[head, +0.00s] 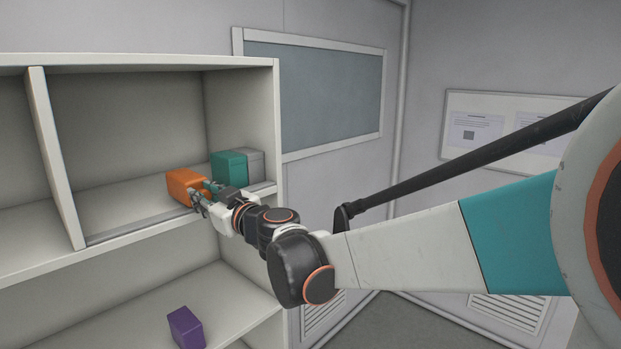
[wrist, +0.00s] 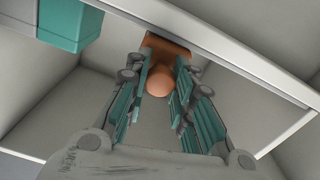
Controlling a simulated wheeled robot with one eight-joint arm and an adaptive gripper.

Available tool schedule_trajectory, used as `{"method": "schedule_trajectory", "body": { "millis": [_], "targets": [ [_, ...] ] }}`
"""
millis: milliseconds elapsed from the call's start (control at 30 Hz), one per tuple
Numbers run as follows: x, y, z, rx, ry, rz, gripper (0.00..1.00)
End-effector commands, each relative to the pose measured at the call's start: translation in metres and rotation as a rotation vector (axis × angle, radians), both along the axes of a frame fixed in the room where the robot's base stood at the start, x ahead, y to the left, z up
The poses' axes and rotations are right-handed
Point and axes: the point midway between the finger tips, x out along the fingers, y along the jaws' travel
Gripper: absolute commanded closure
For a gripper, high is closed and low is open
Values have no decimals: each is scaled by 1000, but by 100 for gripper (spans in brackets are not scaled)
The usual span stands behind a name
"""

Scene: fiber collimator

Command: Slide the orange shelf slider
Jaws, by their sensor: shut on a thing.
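The orange slider (head: 184,183) is a block on the upper shelf of a white shelf unit, near the front edge. It stands left of a teal block and a grey block. In the wrist view the orange slider (wrist: 168,46) shows a rounded knob (wrist: 160,80) between the fingers. My gripper (head: 205,196) reaches in from the right at the shelf front. It is shut on the orange slider; in the wrist view my gripper (wrist: 158,90) has its teal-padded fingers on both sides of the knob. The fingertips partly hide the slider in the head view.
The teal block (head: 229,168) and grey block (head: 255,162) stand at the right end of the same shelf. An upright divider (head: 55,155) is at the left. A purple block (head: 186,328) sits on the lower shelf. The shelf between divider and slider is clear.

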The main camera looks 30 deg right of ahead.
Motion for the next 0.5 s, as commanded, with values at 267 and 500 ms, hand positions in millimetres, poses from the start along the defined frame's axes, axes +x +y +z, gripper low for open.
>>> {"method": "schedule_trajectory", "body": {
  "millis": [267, 500],
  "targets": [
    [-2, -1, 1, 1, 0, -1, 57],
    [-2, -1, 0, 1, 0, -1, 55]
  ]
}}
